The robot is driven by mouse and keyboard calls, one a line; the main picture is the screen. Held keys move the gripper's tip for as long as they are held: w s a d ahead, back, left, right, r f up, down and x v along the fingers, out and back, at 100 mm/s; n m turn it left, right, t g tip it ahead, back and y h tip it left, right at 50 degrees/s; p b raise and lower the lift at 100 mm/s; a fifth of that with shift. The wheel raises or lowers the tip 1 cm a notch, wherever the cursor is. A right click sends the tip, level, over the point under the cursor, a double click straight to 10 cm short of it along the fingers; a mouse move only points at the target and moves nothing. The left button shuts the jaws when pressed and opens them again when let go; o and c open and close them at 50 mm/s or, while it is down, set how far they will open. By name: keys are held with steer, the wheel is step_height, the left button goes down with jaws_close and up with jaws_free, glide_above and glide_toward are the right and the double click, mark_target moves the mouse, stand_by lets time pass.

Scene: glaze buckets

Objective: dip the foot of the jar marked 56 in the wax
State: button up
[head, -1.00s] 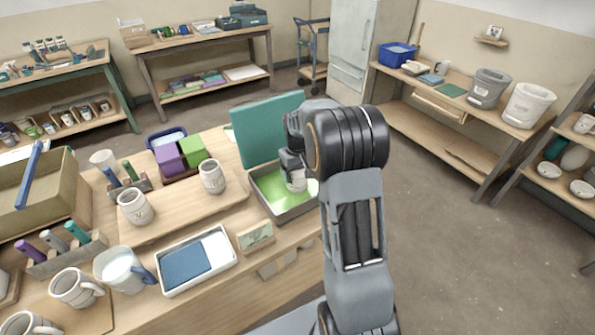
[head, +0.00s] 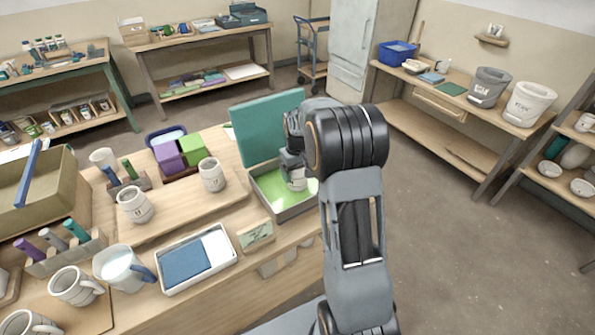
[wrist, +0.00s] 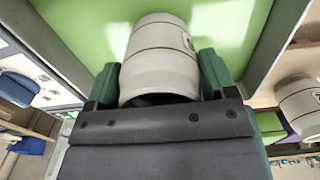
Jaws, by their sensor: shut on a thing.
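My gripper (head: 292,164) is shut on a cream jar (head: 296,182) and holds it over the green wax in a grey tray (head: 287,214). The jar also shows in the wrist view (wrist: 160,58), between the two green fingertips. Part of a dark mark shows at its right edge, but I cannot read the number. The wax (head: 270,186) is bright green and also fills much of the wrist view (wrist: 95,25). I cannot tell for sure whether the jar's foot touches the wax. A teal lid (head: 265,125) stands raised behind the tray.
Two similar marked jars, one nearer (head: 135,205) and one closer to the tray (head: 210,175), stand on a wooden board (head: 185,205) to the left. A small card (head: 256,236) stands before the tray. A white tray with a blue pad (head: 230,258) lies front left.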

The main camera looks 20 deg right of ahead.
steer(key=shift+r, duration=0.25)
stand_by(0.3)
steer(key=shift+r+p, duration=0.85)
steer(key=shift+r, duration=0.05)
stand_by(1.1)
steer(key=shift+r+p, duration=2.8)
steer(key=shift+r, duration=0.95)
